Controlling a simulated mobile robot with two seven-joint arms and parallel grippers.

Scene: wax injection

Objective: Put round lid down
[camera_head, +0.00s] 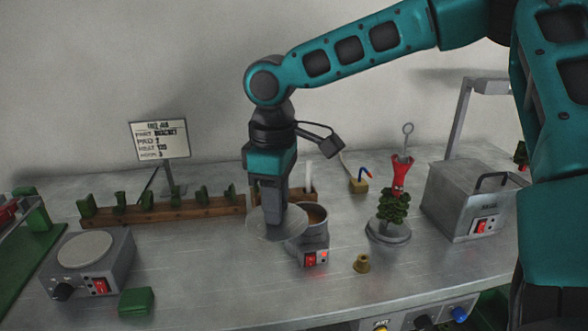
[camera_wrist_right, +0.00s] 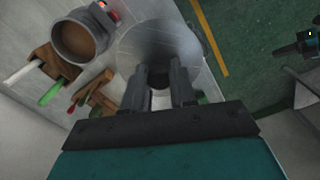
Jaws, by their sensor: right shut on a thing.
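The round lid (camera_head: 259,227) is a thin grey disc, held roughly level. My right gripper (camera_head: 272,222) points down and is shut on its middle. The lid also shows in the right wrist view (camera_wrist_right: 150,40), in front of the gripper fingers (camera_wrist_right: 160,90). It is immediately left of the wax pot (camera_head: 315,242), and its edge overlaps the pot's side in the picture. I cannot tell whether the lid touches the bench. The pot is uncovered, with brown wax inside; it also shows in the right wrist view (camera_wrist_right: 72,38). My left gripper is not in view.
A wooden rack (camera_head: 190,211) with green pieces stands behind the lid. A hotplate (camera_head: 88,262) and green block (camera_head: 137,301) are left, a brass piece (camera_head: 362,263) front right. A wax tree (camera_head: 393,209) and grey box (camera_head: 470,200) stand right. Bare bench (camera_head: 200,265) lies left of the lid.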

